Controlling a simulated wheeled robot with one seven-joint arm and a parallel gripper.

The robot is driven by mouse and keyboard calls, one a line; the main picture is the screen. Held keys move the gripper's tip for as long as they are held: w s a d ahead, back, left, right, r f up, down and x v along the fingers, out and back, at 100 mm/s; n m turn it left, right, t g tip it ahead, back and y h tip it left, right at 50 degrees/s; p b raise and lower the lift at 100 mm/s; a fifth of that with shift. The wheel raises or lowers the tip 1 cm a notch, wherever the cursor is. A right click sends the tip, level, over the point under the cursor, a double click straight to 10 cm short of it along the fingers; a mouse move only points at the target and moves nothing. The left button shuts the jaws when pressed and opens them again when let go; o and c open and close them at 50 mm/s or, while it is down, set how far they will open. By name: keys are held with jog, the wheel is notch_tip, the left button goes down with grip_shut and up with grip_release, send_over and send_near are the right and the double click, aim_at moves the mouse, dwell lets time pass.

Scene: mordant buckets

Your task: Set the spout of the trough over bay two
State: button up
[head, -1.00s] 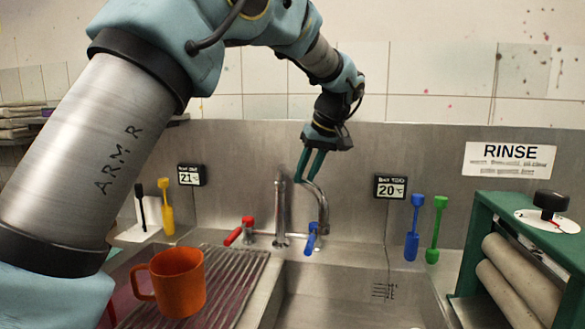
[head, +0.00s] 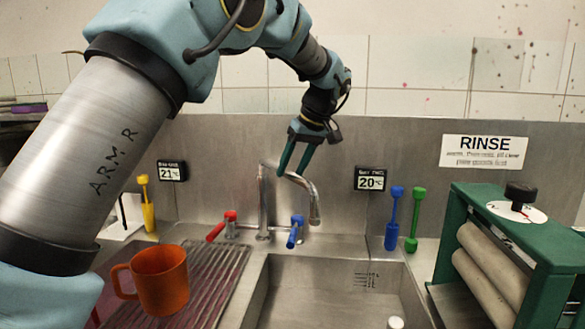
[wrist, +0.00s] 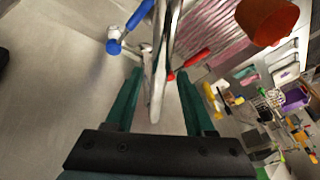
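My gripper (head: 290,174) is at the upper bend of the spout, coming down from above. In the wrist view the spout (wrist: 158,85) runs between the two green fingers, with a gap visible on each side. My gripper is open around the spout. Whether a finger touches it cannot be told.
A red lever (head: 216,231) and a blue lever (head: 295,232) flank the tap base. An orange mug (head: 162,282) stands on the ribbed rack (head: 215,275) at the left. A green roller machine (head: 535,225) stands at the right. Blue (head: 392,225) and green (head: 415,225) tools lean at the back wall.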

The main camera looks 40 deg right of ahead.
jog(key=b+v, duration=0.1)
jog(key=v, duration=0.9)
jog(key=shift+s+r+b, duration=0.2)
jog(key=shift+r+b, duration=0.15)
jog(key=shift+b, duration=0.05)
jog(key=w+a+f+g, duration=0.1)
jog(key=w+a+f, duration=0.3)
jog(key=a, duration=0.4)
jog(key=w+a+f+h, duration=0.1)
jog(key=w+a+f, duration=0.35)
jog(key=a, duration=0.35)
jog(key=w+a+f+g, duration=0.1)
jog(key=w+a+f, duration=0.35)
jog(key=a, duration=0.35)
jog(key=shift+h, duration=0.4)
jog(key=s+a+f, duration=0.1)
jog(key=a+f, duration=0.1)
jog(key=a, duration=0.3)
jog(key=s+a+f, duration=0.1)
jog(key=a+f, duration=0.1)
jog(key=a, duration=0.3)
jog(key=a+f, duration=0.2)
jog(key=a, duration=0.3)
jog(key=shift+s+a+f, duration=0.15)
jog(key=shift+s+f, duration=0.25)
jog(key=s+a+f+g, duration=0.1)
jog(key=s+a+f, duration=0.5)
jog(key=s+a, duration=0.4)
jog(key=shift+s+a+f, duration=0.35)
jog(key=shift+a+f, duration=0.05)
